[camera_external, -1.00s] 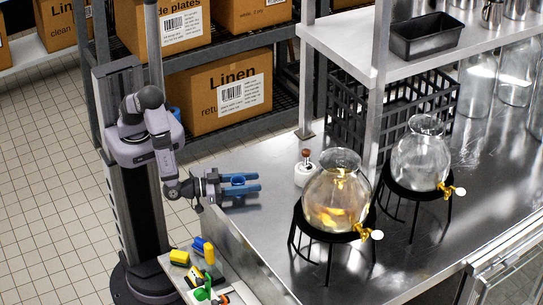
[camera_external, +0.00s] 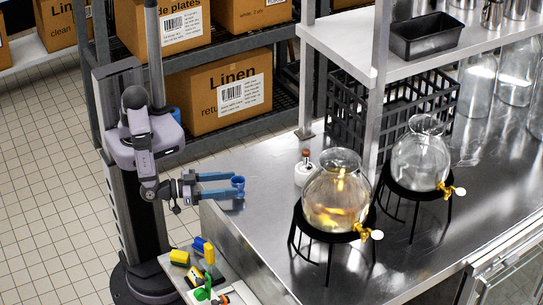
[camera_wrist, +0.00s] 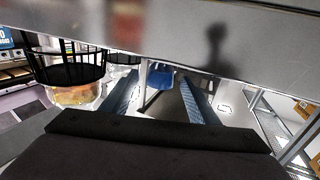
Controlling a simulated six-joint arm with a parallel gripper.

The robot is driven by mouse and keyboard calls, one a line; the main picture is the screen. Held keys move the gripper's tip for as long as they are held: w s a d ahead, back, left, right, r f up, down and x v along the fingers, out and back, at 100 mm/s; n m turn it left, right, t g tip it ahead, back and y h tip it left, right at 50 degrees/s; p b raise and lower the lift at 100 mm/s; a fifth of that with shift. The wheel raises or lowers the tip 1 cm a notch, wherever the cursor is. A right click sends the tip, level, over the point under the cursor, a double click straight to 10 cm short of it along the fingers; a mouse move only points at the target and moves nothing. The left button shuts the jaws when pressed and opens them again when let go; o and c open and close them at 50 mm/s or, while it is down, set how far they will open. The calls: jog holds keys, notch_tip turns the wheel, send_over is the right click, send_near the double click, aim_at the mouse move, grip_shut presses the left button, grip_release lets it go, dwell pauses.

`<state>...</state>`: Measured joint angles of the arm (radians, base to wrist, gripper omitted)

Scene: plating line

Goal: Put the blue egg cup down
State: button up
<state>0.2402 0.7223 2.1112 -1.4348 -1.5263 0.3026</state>
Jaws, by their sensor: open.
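The blue egg cup (camera_external: 238,182) stands on the steel bench near its left edge in the external view. My gripper (camera_external: 231,185) reaches in from the left with its blue fingers spread. The cup is at the fingertips, and whether a finger touches it I cannot tell. In the wrist view the cup (camera_wrist: 159,84) shows as a blue shape beyond the gap between the fingers (camera_wrist: 159,95). Its base is hard to make out there.
A second dispenser (camera_external: 421,160) is farther right. Sponges and bottles (camera_external: 203,257) lie on a low surface in front.

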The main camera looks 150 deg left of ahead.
jog(key=shift+v, duration=2.2)
jog(key=shift+w, duration=0.3)
jog(key=w+d+m+t+h+p, duration=0.2)
jog(key=w+d+m+t+h, duration=0.25)
jog(key=w+h, duration=0.3)
jog(key=d+m+g+h+p, duration=0.2)
jog(key=d+m+h, duration=0.3)
jog(key=d+h, duration=0.35)
jog(key=s+a+f+m+g+p, duration=0.1)
jog(key=s+g, duration=0.8)
jog(key=s, duration=1.8)
jog(key=a+m+p, duration=0.1)
jog(key=m+p, duration=0.1)
jog(key=m, duration=0.1)
jog(key=shift+s+h, duration=0.3)
jog(key=shift+s, duration=0.05)
